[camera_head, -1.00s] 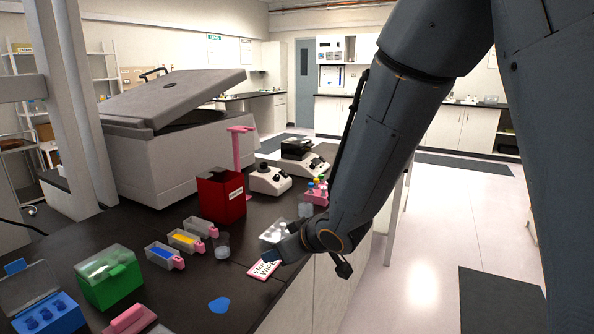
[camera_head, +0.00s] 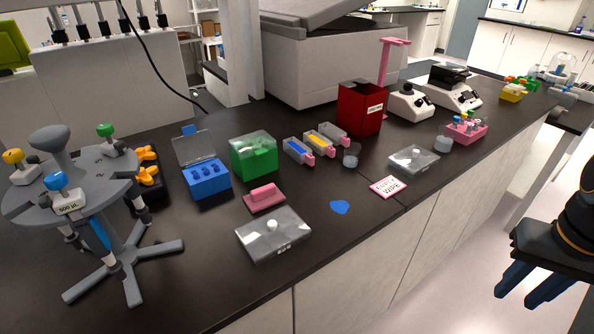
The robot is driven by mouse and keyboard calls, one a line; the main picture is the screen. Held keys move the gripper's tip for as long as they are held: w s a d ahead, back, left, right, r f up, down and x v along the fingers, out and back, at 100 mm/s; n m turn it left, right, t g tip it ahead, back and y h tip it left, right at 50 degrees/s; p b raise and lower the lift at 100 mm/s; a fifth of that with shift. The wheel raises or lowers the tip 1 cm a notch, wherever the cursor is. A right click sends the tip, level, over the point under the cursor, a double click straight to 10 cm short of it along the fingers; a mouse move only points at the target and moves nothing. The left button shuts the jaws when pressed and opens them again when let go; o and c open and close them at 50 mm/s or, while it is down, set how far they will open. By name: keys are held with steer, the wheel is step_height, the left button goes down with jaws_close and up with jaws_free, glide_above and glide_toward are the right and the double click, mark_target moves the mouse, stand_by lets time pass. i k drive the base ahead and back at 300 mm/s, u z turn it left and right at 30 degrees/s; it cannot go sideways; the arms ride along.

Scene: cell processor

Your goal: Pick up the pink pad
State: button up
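The pink pad (camera_head: 264,197) is a small pink block with a raised top. It lies on the black bench, behind a clear-lidded tray (camera_head: 272,236) and in front of the green box (camera_head: 254,155). My gripper (camera_head: 523,300) is at the lower right, beyond the bench's front edge and over the floor, far from the pad. Its two blue fingers point down to the left with a gap between them. Nothing shows between them.
A pipette stand (camera_head: 118,255) stands at left. An open blue rack (camera_head: 206,178) is left of the pad. A blue patch (camera_head: 340,207) and a wipe packet (camera_head: 388,187) lie to the right. Farther right are a red bin (camera_head: 358,108) and another clear-lidded tray (camera_head: 413,160).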

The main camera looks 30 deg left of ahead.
mark_target(260, 199)
steer(key=z, duration=0.3)
steer(key=k, duration=0.45)
steer(key=u, duration=0.75)
